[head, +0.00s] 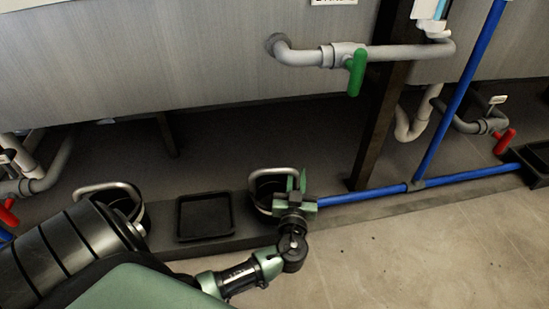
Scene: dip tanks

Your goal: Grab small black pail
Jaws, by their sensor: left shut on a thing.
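A small black pail (267,187) with a raised metal handle stands on the dark ledge below the tank, near the middle of the head view. My left gripper (296,182), with green fingers, is at the pail's right side, shut on the pail at its handle or rim. The fingers and wrist hide the pail's right side, so the exact grip point is unclear. A second black pail (138,213) with a metal handle stands at the left, partly hidden behind my arm. My right gripper is not in view.
A shallow black tray (204,217) lies between the two pails. A blue pipe (370,194) runs right from beside my gripper. A dark post (376,130) stands behind it. A green valve handle (356,72) hangs above. The concrete floor (420,265) in front is clear.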

